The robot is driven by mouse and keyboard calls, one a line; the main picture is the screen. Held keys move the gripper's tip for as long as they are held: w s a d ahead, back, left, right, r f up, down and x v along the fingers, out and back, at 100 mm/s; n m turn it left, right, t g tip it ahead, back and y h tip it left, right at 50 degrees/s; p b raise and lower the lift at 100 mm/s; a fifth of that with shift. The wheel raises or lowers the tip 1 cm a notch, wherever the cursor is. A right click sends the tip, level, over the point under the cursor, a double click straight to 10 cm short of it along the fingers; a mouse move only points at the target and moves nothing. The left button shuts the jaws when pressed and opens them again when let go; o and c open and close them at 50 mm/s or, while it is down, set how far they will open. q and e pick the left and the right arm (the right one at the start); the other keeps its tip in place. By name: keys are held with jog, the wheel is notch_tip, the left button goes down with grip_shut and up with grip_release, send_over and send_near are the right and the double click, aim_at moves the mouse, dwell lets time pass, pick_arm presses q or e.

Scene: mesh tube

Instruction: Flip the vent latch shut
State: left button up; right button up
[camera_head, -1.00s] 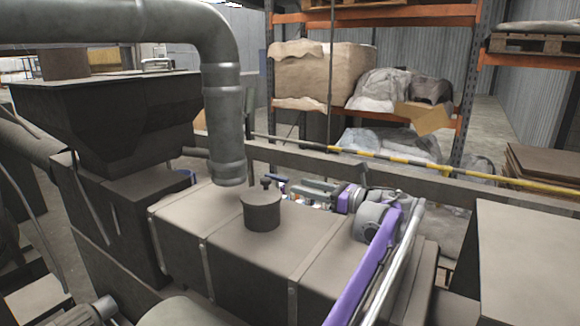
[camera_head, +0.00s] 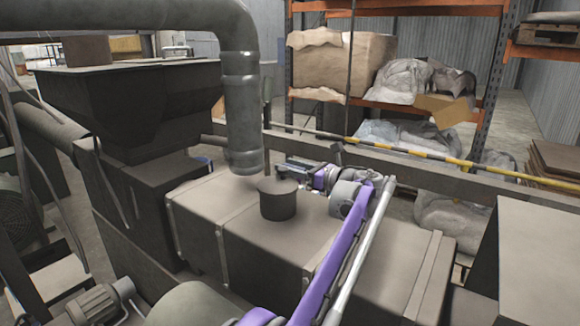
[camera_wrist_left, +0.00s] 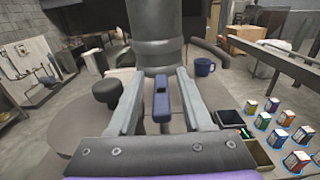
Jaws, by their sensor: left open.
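The vent latch, a small blue lever with a dark slot (camera_wrist_left: 162,108), shows in the left wrist view in front of the grey vertical pipe (camera_wrist_left: 155,42). My left gripper (camera_wrist_left: 160,92) is open, with one finger on each side of the lever and visible gaps between. In the head view the left gripper (camera_head: 292,170) is just behind the round grey vent stub (camera_head: 278,202) on the big machine box; the lever cannot be made out there. A dark round knob (camera_wrist_left: 105,90) stands left of the fingers in the wrist view. My right gripper is not in view.
The thick vertical pipe (camera_head: 242,110) comes down close to the left of the gripper. A yellow-black rail (camera_head: 430,155) runs behind the machine. The wrist view shows a blue mug (camera_wrist_left: 205,67), several small boxes (camera_wrist_left: 271,105) and dark trays (camera_wrist_left: 230,121) at right.

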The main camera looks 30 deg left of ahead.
pick_arm(q)
grip_shut()
dwell(0.3)
jog(key=shift+f+m+t+b, duration=0.1)
jog(key=shift+m+t+b, duration=0.25)
jog(key=shift+t, duration=0.35)
jog(key=shift+w+m+t, duration=0.15)
jog(key=shift+m+t, duration=0.3)
jog(key=shift+t, duration=0.15)
grip_release()
